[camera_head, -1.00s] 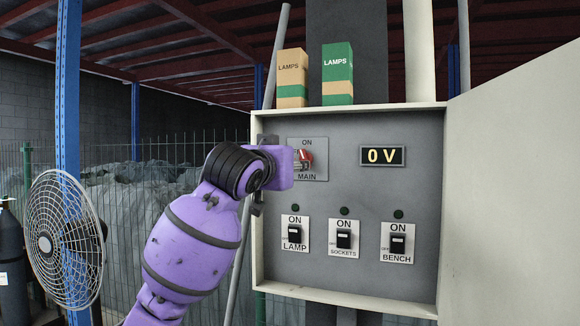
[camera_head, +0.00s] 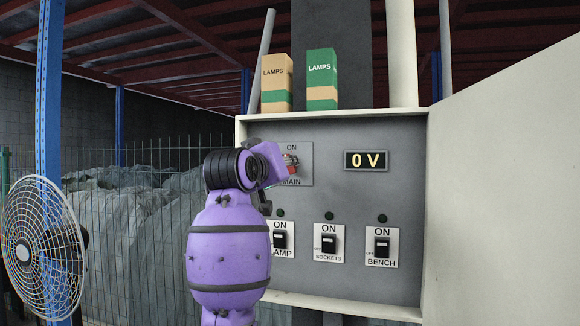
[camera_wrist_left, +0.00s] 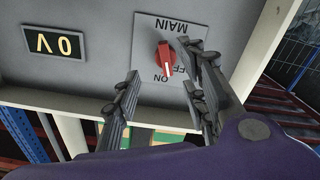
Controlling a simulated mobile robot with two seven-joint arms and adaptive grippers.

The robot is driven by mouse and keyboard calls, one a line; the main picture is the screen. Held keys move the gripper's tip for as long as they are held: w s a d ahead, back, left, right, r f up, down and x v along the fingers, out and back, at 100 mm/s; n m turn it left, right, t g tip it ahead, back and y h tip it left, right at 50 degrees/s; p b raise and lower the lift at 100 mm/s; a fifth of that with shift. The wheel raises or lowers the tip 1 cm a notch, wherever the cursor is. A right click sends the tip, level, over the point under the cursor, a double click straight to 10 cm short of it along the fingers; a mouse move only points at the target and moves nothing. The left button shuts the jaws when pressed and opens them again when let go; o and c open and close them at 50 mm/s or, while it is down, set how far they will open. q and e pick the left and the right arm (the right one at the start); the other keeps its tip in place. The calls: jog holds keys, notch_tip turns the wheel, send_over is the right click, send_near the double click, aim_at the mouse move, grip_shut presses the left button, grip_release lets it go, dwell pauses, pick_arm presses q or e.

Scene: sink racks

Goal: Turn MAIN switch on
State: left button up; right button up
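The display (camera_head: 367,160) reads 0 V. My left gripper (camera_wrist_left: 160,62) is open, with one finger on each side of the knob in the picture; I cannot tell whether they touch it. My right gripper is not in view.
Below are the LAMP (camera_head: 280,241), SOCKETS (camera_head: 329,243) and BENCH (camera_head: 382,246) switches. The open cabinet door (camera_head: 500,190) stands at the right. Two lamp boxes (camera_head: 277,84) (camera_head: 322,80) sit on top. A fan (camera_head: 42,245) is at the left.

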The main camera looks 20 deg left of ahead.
pick_arm(q)
jog(key=w, duration=0.7)
jog(key=shift+w+r, duration=0.15)
jog(key=shift+w, duration=0.1)
